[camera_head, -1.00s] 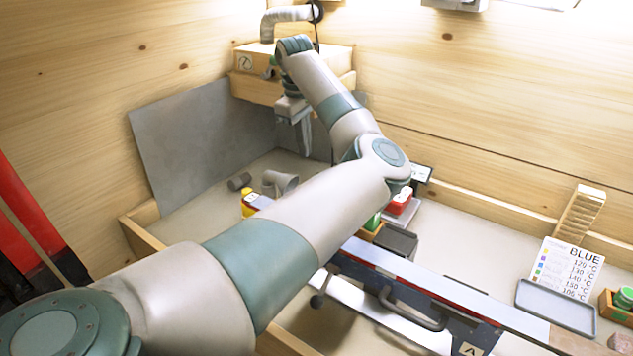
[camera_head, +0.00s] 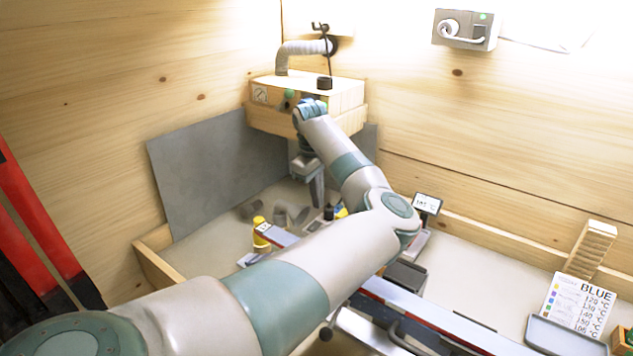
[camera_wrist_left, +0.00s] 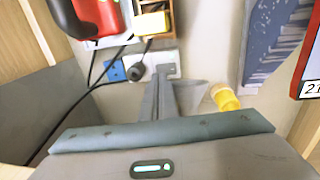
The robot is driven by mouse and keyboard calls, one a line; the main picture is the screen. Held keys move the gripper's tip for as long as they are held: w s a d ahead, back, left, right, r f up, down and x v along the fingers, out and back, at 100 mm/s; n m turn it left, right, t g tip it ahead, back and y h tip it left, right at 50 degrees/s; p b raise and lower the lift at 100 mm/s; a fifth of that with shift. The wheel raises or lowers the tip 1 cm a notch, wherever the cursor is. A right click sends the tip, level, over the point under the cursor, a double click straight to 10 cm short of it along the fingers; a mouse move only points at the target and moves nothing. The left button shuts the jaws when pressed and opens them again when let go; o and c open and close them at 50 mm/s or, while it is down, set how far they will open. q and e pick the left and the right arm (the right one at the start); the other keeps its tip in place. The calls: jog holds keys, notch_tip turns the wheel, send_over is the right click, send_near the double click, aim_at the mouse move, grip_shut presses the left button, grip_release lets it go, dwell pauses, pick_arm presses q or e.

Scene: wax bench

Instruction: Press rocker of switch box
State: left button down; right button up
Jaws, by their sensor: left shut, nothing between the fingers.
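In the wrist view a pale flat box (camera_wrist_left: 165,62) with a blue part and a black plug-like piece lies just beyond my fingertips. It may be the switch box; I cannot make out its rocker for certain. My left gripper (camera_head: 318,203) points down over the back of the bench in the head view, its fingers closed and empty. In the wrist view the gripper (camera_wrist_left: 160,82) overlaps the lower edge of that box; whether they touch I cannot tell. My forearm hides part of the bench. My right gripper is not in view.
A wooden unit (camera_head: 335,92) with a gauge and hose stands behind my gripper. A grey box (camera_head: 464,30) hangs on the wall. A yellow-topped bottle (camera_head: 261,235) and grey pipe pieces (camera_head: 280,216) stand nearby. A red tool (camera_wrist_left: 98,16) and dark cables lie near the pale box.

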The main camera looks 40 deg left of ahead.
aim_at(320, 224)
pick_arm(q)
jog(key=shift+w+a+f+p, duration=0.15)
jog(key=shift+f+p, duration=0.2)
jog(key=shift+f, duration=0.8)
jog(key=shift+w+d+f+p, duration=0.1)
jog(key=shift+f+p, duration=0.3)
jog(key=shift+f, duration=0.7)
jog(key=shift+w+a+f+p, duration=0.15)
jog(key=shift+f+p, duration=0.2)
jog(key=shift+f, duration=0.8)
jog(key=shift+d+f, duration=0.15)
jog(key=shift+f, duration=0.05)
jog(key=shift+s+d+p, duration=0.1)
jog(key=shift+s+p, duration=0.25)
jog(key=shift+p, duration=0.4)
jog(key=shift+s+r+p, duration=0.1)
jog(key=shift+s+p, duration=0.3)
